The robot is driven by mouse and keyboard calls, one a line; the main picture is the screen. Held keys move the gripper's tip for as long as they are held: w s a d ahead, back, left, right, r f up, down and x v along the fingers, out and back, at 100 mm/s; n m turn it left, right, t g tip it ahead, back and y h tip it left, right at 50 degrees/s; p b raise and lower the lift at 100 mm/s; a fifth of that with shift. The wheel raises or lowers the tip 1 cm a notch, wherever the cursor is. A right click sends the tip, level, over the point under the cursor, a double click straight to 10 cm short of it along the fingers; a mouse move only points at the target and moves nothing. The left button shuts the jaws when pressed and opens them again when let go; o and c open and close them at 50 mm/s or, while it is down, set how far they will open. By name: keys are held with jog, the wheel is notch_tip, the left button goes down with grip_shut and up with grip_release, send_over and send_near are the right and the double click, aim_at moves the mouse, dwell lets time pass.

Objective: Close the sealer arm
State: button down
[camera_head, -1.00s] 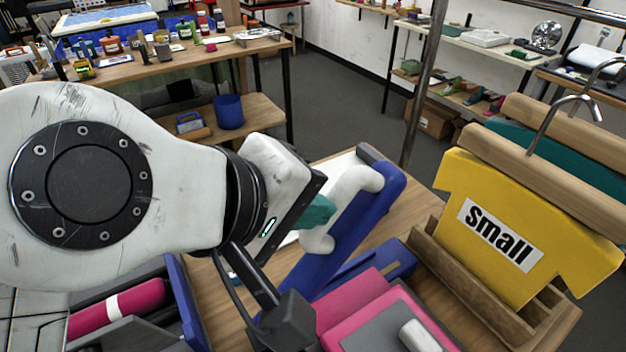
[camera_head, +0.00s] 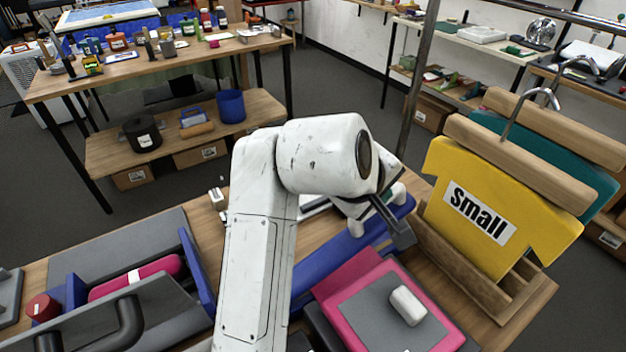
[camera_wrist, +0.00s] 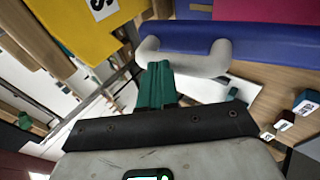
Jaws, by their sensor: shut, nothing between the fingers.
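The sealer arm is a long blue bar with a white bent handle. In the head view the blue bar (camera_head: 340,250) lies low and slanting across the bench, partly behind my arm. Its white handle (camera_head: 357,227) shows beside my wrist. In the wrist view the blue bar (camera_wrist: 255,42) runs across the top, with the handle (camera_wrist: 200,66) below it. My gripper (camera_wrist: 159,68) has teal fingers, shut and empty, with the tips right at the handle's left part. I cannot tell whether they touch. The fingertips are hidden in the head view.
A pink press with a grey pad (camera_head: 385,310) stands just in front of the bar. A yellow "Small" shirt form (camera_head: 490,220) in a wooden rack is close on the right. A grey and blue machine with a magenta roll (camera_head: 135,277) is at left. A metal pole (camera_head: 420,90) rises behind.

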aim_at(393, 213)
jog(key=d+f, duration=0.1)
jog(key=f, duration=0.1)
jog(key=w+d+f, duration=0.1)
jog(key=f, duration=0.1)
jog(key=w+d+f, duration=0.1)
jog(key=f, duration=0.1)
jog(key=shift+d+f+b, duration=0.1)
jog(key=shift+d+b, duration=0.05)
jog(key=shift+b, duration=0.2)
jog(key=shift+w+d+f, duration=0.2)
jog(key=shift+f, duration=0.5)
jog(key=shift+d+f, duration=0.1)
jog(key=shift+f, duration=0.1)
jog(key=shift+r, duration=0.1)
